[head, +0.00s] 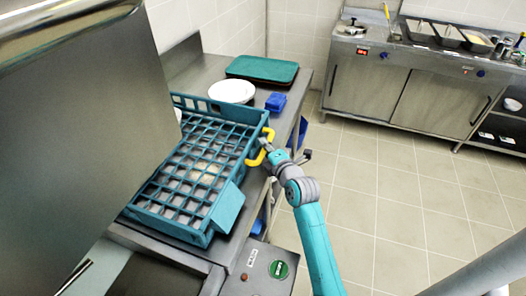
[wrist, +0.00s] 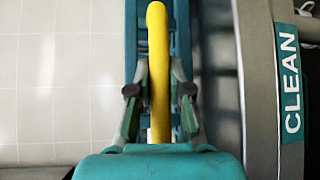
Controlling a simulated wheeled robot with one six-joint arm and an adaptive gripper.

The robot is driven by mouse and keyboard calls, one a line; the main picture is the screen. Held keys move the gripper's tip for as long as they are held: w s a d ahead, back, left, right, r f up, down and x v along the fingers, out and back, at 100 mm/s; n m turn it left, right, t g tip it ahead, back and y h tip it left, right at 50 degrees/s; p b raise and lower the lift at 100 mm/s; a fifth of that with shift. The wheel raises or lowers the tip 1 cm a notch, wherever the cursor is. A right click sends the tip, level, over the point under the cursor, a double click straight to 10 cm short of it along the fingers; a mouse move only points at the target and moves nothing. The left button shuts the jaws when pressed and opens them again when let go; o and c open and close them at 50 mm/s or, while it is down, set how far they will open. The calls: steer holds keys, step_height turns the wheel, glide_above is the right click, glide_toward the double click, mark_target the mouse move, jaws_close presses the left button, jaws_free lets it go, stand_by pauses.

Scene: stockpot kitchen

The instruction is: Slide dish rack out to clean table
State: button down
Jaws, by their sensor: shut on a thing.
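The teal dish rack (head: 228,205), a grid of square cells, lies on the metal worktop beside a large steel hood. A yellow handle (head: 269,133) sticks out from its right side. My gripper (head: 265,147) is at this handle and shut on it. In the wrist view the yellow handle (wrist: 158,50) runs between the two fingers of my gripper (wrist: 160,88), with the teal rack edge behind it. The steel table (head: 207,72) extends behind the rack. A CLEAN label (wrist: 290,83) shows on a metal edge at the right of the wrist view.
White dishes (head: 232,91), a blue container (head: 276,102) and stacked green trays (head: 262,68) stand on the table behind the rack. The steel hood (head: 75,130) blocks the left. A green button (head: 279,269) sits on the front panel. The tiled floor (head: 390,200) on the right is clear.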

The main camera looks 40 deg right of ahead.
steer(key=shift+d, duration=0.1)
steer(key=c, duration=1.1)
jaws_free()
steer(key=shift+w+d, duration=0.1)
steer(key=v, duration=1.2)
